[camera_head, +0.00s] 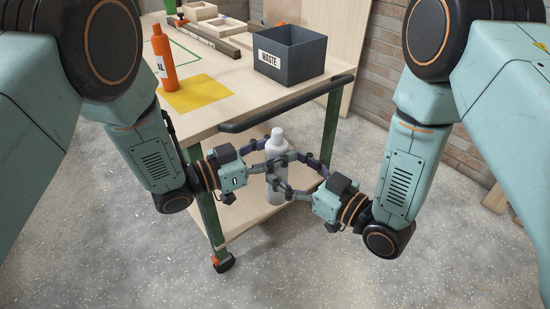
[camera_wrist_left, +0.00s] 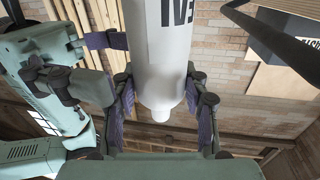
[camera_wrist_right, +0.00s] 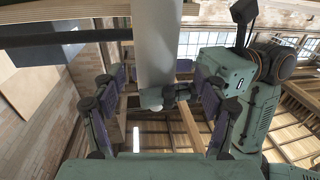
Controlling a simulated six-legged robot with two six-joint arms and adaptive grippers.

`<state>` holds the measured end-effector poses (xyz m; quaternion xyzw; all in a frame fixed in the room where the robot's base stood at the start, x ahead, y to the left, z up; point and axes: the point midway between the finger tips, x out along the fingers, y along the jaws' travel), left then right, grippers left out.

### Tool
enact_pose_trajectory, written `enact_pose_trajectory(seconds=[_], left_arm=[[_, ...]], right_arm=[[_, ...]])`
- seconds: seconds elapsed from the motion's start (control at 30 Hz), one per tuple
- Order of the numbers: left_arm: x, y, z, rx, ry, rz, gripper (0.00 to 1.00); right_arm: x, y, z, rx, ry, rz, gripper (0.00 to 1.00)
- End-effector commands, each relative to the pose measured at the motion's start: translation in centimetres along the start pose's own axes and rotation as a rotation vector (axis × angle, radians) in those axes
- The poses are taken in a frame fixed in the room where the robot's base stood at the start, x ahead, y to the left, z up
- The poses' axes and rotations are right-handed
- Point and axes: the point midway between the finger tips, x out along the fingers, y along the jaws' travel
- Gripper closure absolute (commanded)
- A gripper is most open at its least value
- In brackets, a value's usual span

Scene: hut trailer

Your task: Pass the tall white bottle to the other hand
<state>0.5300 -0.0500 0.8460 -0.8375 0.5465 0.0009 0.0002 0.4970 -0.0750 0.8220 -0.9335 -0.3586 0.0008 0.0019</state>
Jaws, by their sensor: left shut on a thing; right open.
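The tall white bottle (camera_head: 277,146) stands upright in the air in front of the cart, its cap up. My left gripper (camera_head: 273,161) is shut on its upper part. In the left wrist view the bottle (camera_wrist_left: 160,70) is between the padded fingers, with dark lettering on its side. My right gripper (camera_head: 287,172) is open, a little lower, with its fingers reaching around the bottle from the right. In the right wrist view the bottle (camera_wrist_right: 155,45) is between the spread fingers. Whether the right pads touch it I cannot tell. The crossing fingers hide part of the bottle.
Behind is a wooden-topped cart (camera_head: 225,95) with a dark handle bar (camera_head: 285,104) close to the grippers. On it are a grey WASTE bin (camera_head: 290,55), an orange bottle (camera_head: 163,60), a yellow sheet (camera_head: 198,94) and wooden trays (camera_head: 198,12). The floor in front is clear.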

Motion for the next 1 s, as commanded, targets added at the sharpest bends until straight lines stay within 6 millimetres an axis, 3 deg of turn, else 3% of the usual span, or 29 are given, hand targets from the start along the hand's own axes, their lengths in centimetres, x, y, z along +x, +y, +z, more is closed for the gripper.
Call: enact_pose_trajectory(seconds=[0.3, 0.7, 1.0], left_arm=[[0.0, 0.0, -0.1, 0.001, 0.002, 0.000, 1.00], [0.0, 0.0, -0.1, 0.001, 0.002, 0.000, 1.00], [0.0, 0.0, -0.1, 0.001, 0.002, 0.000, 1.00]], right_arm=[[3.8, -0.1, 0.0, -0.001, 0.001, -0.001, 0.27], [4.3, 0.0, 0.0, 0.002, 0.001, 0.001, 0.28], [4.3, 0.0, 0.0, 0.001, 0.001, 0.001, 0.53]])
